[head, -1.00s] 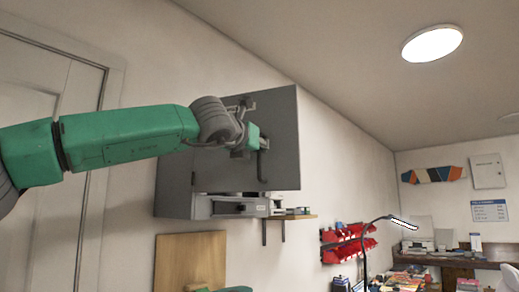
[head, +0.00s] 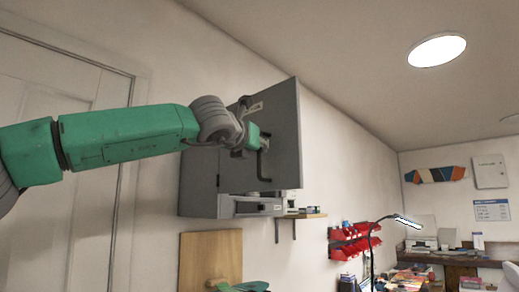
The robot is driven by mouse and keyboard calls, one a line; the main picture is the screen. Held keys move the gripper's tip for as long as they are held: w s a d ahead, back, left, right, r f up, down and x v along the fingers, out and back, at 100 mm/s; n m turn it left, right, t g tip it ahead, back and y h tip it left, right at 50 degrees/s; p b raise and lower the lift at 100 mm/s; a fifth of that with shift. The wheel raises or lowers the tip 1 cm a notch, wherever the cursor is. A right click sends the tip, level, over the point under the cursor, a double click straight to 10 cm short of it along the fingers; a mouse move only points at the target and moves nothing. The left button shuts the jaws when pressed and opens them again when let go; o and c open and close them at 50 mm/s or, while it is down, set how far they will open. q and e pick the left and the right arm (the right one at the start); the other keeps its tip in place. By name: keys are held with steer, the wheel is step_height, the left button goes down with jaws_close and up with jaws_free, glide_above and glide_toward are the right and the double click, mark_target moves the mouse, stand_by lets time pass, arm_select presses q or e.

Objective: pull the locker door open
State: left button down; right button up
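The grey locker (head: 200,183) hangs on the wall in the middle of the head view. Its door (head: 284,120) stands partly open, swung out from the body, and instruments show below it. The dark upright handle (head: 263,165) is on the door's outer face. My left gripper (head: 257,138) is at the upper part of this handle and looks shut on it; the fingertips are partly hidden. A bit of my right arm shows at the bottom edge, but its gripper cannot be made out.
A small wooden shelf (head: 304,216) sits right of the locker, and a wooden board (head: 211,258) is below it. Red bins (head: 355,238), a desk lamp (head: 405,221) and a cluttered desk (head: 440,258) are farther right. A door (head: 50,180) is at left.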

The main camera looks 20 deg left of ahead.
arm_select(q)
steer(key=shift+w+f, duration=0.1)
steer(key=shift+f, duration=0.2)
steer(key=c, duration=1.7)
jaws_free()
steer(key=shift+o, duration=0.5)
steer(key=shift+w+r, duration=0.1)
steer(key=shift+a, duration=0.1)
steer(key=shift+s+r, duration=0.1)
steer(key=shift+s, duration=0.2)
steer(key=s+a, duration=0.1)
steer(key=s, duration=1)
steer(key=shift+a+f, duration=0.2)
steer(key=shift+s+d, duration=0.1)
